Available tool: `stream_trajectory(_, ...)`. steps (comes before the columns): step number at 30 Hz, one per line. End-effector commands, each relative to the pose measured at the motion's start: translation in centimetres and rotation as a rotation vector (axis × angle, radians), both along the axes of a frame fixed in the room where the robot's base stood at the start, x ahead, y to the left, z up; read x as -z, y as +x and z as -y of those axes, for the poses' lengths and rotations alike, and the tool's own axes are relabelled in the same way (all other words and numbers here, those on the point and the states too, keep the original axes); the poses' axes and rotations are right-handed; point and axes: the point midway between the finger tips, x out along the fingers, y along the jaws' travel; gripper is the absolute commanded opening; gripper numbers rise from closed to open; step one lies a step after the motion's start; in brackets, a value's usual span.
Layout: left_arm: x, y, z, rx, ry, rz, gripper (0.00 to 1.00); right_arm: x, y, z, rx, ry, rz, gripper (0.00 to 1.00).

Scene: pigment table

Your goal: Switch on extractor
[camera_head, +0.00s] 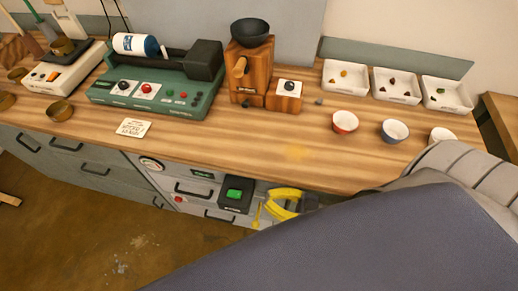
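A black switch box with a lit-looking green button (235,195) is on the front of the bench, below the top's edge; it looks like the extractor switch, though I cannot read its label. My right gripper (268,205), with yellow and dark parts, is just right of the box. My large grey arm hides part of it. A small gap seems to lie between gripper and box; contact is not clear. How far its fingers are apart cannot be told. My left gripper is not in view.
The wooden bench top (215,150) holds a green machine (150,95), a wooden grinder (250,70), white trays (345,78) and small bowls (345,122). Grey drawers with handles (85,165) are below. The floor (100,245) at left is open.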

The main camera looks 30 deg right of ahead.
Motion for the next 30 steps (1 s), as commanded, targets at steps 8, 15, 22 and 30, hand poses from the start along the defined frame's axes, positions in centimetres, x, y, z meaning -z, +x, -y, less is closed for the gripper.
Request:
stream_trajectory(8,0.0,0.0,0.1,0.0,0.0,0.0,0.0,-0.9,2.7,-3.1,-0.001,0.002,0.003,0.0)
stream_trajectory(15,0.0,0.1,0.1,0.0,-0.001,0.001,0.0,-1.5,4.6,-5.3,0.0,0.002,0.003,0.0)
stream_trajectory(22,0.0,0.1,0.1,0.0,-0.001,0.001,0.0,-1.7,5.5,-6.4,0.0,0.001,-0.001,0.0)
stream_trajectory(30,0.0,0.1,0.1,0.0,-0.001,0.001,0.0,-1.8,5.7,-6.6,0.0,0.001,-0.001,0.0)
